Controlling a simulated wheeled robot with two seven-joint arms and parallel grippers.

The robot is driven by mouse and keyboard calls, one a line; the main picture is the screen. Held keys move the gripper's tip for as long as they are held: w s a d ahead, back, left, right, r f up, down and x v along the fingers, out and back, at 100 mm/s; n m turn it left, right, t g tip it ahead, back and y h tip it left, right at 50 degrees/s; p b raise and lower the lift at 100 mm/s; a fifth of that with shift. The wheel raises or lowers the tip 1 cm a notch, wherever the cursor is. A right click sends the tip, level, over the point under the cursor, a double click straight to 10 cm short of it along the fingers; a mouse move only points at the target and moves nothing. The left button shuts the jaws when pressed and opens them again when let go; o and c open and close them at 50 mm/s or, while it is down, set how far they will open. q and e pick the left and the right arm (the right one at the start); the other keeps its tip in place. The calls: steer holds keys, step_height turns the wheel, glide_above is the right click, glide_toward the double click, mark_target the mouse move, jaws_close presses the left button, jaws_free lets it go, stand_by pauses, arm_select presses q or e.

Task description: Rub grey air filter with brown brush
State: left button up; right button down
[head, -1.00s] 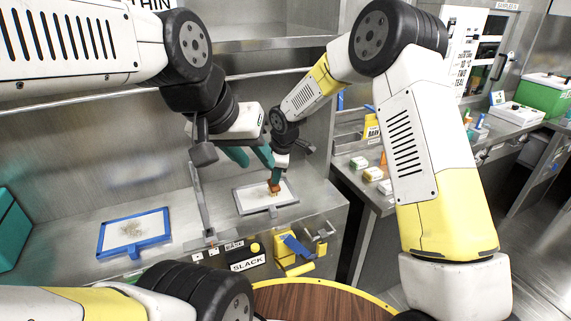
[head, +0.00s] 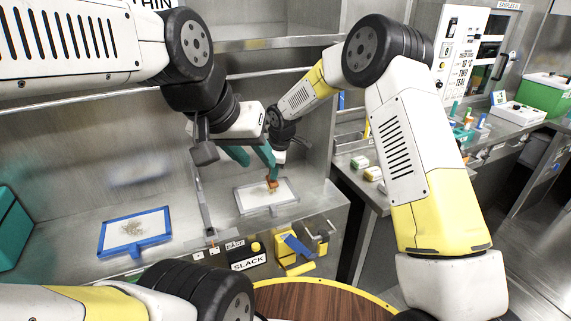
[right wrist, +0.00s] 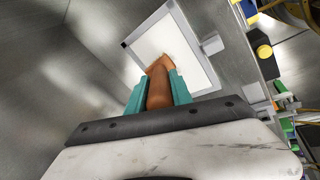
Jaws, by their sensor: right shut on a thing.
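The grey air filter (head: 246,200), a white panel in a grey frame, lies on the metal bench in the middle of the head view. It also shows in the right wrist view (right wrist: 147,48). My right gripper (head: 273,170) is shut on the brown brush (head: 272,184) over the filter. In the right wrist view the brush (right wrist: 158,88) sits between the teal fingers, its head at the filter's white face; exact contact is hard to tell. Brownish dirt shows around the brush head. My left gripper (head: 250,157) hangs open and empty, behind and left of the brush.
A blue-framed filter (head: 134,251) with a dirty patch lies to the left on the bench. A teal box (head: 8,228) is at the far left. A side counter with small items is right.

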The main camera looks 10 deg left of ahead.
steer(key=shift+w+a, duration=0.5)
steer(key=shift+w, duration=0.4)
steer(key=shift+w+a, duration=0.5)
steer(key=shift+w, duration=0.4)
steer(key=shift+s+a+f, duration=0.1)
steer(key=shift+s+a, duration=0.2)
steer(key=shift+a, duration=0.25)
steer(key=shift+s+d, duration=1.85)
steer(key=shift+s, duration=1.35)
steer(key=w+a, duration=0.4)
steer(key=a, duration=0.3)
steer(key=shift+w, duration=0.3)
